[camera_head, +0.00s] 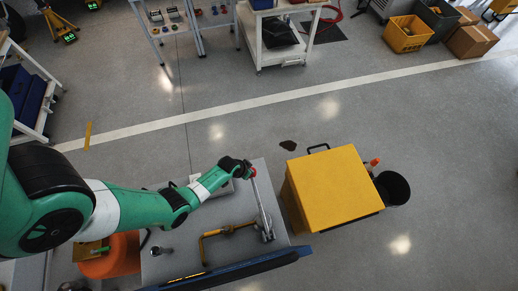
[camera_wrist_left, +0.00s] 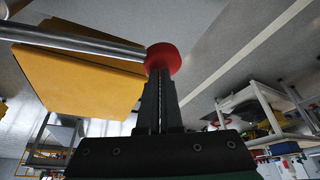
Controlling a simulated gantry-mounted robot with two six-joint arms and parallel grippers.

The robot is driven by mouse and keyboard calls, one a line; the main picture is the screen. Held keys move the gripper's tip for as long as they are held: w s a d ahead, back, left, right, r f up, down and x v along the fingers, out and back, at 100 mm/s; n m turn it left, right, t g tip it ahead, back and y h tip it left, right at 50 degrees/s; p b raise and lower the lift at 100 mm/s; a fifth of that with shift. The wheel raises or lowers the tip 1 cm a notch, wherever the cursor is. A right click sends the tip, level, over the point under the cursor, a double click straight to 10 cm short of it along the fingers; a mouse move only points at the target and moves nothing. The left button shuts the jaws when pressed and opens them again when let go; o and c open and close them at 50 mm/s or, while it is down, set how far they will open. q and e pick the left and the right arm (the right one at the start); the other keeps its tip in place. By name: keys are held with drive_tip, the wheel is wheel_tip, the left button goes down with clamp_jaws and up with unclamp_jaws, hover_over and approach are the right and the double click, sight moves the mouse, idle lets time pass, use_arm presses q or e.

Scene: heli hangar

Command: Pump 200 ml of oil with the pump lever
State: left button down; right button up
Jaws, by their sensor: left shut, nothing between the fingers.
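The pump lever (camera_head: 262,205) is a metal rod rising from a base on the grey cart top (camera_head: 228,212), with a red knob (camera_head: 253,172) at its upper end. My left gripper (camera_head: 246,170) is at the knob. In the left wrist view the fingers (camera_wrist_left: 163,90) are shut together with nothing between them. Their tips meet the red knob (camera_wrist_left: 162,59), and the rod (camera_wrist_left: 75,41) runs off to the left. I cannot tell whether they press on the knob or only sit close to it. My right gripper is not in view.
A yellow box (camera_head: 330,187) stands right of the cart, with a black bucket (camera_head: 393,188) beside it. A yellow bent handle (camera_head: 215,236) and a blue bar (camera_head: 225,272) are near the cart's front. An orange drum (camera_head: 110,258) is at the left. Open floor lies beyond.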

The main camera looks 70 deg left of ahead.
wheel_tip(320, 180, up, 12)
drive_tip(key=p, duration=1.2)
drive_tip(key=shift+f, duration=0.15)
